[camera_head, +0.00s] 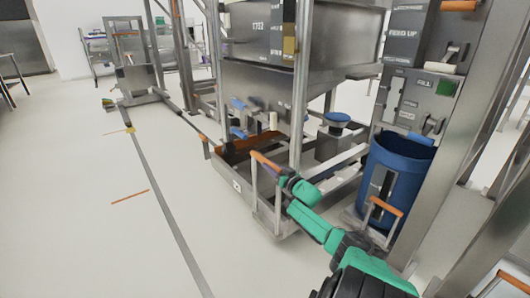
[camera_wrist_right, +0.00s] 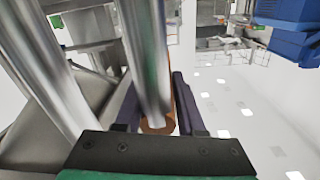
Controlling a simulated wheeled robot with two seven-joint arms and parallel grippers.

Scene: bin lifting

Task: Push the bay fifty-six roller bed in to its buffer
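A low grey bed (camera_head: 231,186) with an orange-brown inner part stands under a large grey hopper; I take it for the roller bed, but no bay number is readable on it. An upright frame at its near end carries an orange handle (camera_head: 265,160). My right gripper (camera_head: 290,183) is at the near right end of this handle. In the right wrist view, the dark fingers of my right gripper (camera_wrist_right: 157,108) lie on either side of the orange handle (camera_wrist_right: 157,126). A grey post crosses in front of it. Whether the fingers press on it is unclear. My left gripper is out of view.
A blue bin (camera_head: 408,165) and a grey control cabinet (camera_head: 425,85) stand to the right, beside steel posts. The hopper (camera_head: 255,75) hangs above the bed. The pale floor (camera_head: 85,225) on the left is mostly clear, with a dark strip (camera_head: 165,205) along it.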

